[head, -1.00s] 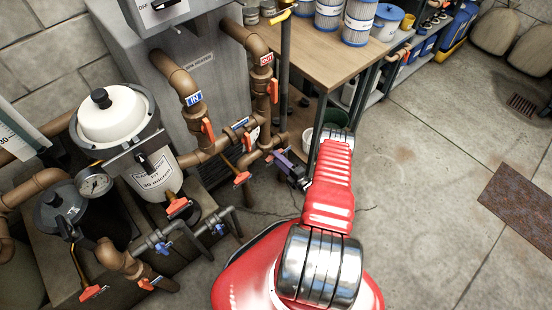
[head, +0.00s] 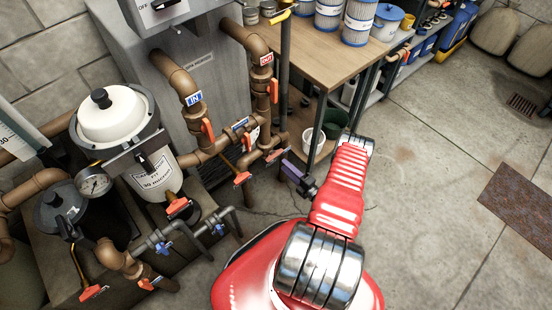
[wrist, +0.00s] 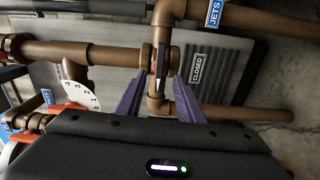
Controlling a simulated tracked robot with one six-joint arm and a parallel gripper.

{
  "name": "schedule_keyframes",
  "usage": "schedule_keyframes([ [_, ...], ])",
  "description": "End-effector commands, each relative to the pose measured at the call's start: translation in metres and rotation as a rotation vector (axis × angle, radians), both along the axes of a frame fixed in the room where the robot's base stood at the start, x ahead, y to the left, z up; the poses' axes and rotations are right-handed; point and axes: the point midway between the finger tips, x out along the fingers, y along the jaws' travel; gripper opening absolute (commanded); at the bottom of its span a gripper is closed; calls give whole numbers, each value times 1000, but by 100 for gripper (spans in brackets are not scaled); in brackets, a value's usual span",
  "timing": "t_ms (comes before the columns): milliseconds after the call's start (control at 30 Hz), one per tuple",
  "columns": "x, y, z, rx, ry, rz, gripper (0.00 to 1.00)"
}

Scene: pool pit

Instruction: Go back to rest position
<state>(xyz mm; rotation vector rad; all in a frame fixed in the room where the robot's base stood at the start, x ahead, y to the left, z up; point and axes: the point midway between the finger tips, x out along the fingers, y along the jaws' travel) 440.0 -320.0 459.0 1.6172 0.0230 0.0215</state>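My gripper (head: 289,167) is at the lower right of the brown pipework in the head view, with its purple fingers toward the pipes. In the wrist view the two purple fingers of my gripper (wrist: 160,88) stand apart with nothing held between them. A brown pipe joint (wrist: 148,58) with a dark and red lever shows beyond the gap. I cannot tell the exact distance from the fingers to it. The nearest red valve handle (head: 276,154) in the head view lies just past the fingertips.
A wooden workbench (head: 318,52) with blue-and-white filter cartridges stands behind. The white-lidded filter housing (head: 113,115) and several valves are at left.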

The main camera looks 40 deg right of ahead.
Motion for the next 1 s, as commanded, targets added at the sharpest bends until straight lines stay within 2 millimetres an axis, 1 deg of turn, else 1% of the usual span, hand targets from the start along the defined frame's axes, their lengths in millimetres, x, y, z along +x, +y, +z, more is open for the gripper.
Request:
schedule_keyframes([
  [33, -4, -1, 0, 1, 0, -1, 34],
  [133, -8, 0, 0, 1, 0, -1, 34],
  [667, -8, 0, 0, -2, 0, 0, 34],
  [867, -8, 1, -3, -77, 10, 4, 34],
  [967, -9, 11, -9, -157, 27, 47, 34],
  [1000, -11, 21, -12, -186, 37, 75, 34],
])
